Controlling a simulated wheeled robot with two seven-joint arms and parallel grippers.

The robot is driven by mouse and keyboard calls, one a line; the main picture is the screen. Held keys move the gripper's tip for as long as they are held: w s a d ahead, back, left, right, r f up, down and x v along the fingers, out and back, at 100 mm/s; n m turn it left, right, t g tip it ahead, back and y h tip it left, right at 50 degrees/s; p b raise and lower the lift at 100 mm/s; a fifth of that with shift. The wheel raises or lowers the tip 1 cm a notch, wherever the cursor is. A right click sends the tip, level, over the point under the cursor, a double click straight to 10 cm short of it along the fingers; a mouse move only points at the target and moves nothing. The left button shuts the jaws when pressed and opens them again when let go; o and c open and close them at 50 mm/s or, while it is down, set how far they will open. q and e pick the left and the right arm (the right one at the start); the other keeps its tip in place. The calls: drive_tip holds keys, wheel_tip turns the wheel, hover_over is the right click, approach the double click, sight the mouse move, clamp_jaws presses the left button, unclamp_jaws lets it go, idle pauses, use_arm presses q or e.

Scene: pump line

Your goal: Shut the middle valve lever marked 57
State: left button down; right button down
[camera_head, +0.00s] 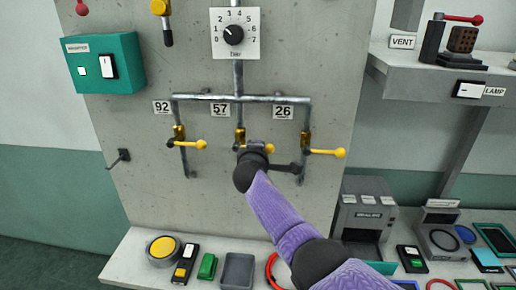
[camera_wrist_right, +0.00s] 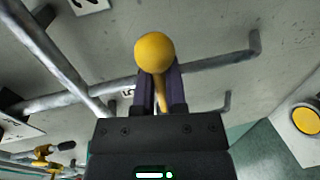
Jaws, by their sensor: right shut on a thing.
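The middle valve (camera_head: 240,135) hangs on the vertical pipe below the plate marked 57 (camera_head: 220,109). My right gripper (camera_head: 262,150) is at this valve, and its wrist and arm hide most of the lever in the head view. In the right wrist view, my right gripper's fingers (camera_wrist_right: 160,95) are shut around the yellow lever stem, and its round yellow knob (camera_wrist_right: 155,52) sticks out past the fingertips. In the head view a bit of yellow shows beside the wrist, pointing right. My left gripper is not in view.
The valve lever under 92 (camera_head: 201,144) and the valve lever under 26 (camera_head: 340,153) both point right, on either side. A grey pipe (camera_head: 200,97) joins the three valves. A dial (camera_head: 234,35) sits above. The bench below holds a yellow button (camera_head: 162,247) and a grey tray (camera_head: 237,271).

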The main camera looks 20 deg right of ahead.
drive_tip(key=shift+r, duration=0.1)
idle(0.4)
drive_tip(key=c, duration=0.7)
unclamp_jaws()
drive_tip(key=p+v, duration=0.2)
drive_tip(key=v, duration=0.7)
drive_tip(key=shift+s+a, duration=0.2)
drive_tip(key=shift+s, duration=0.15)
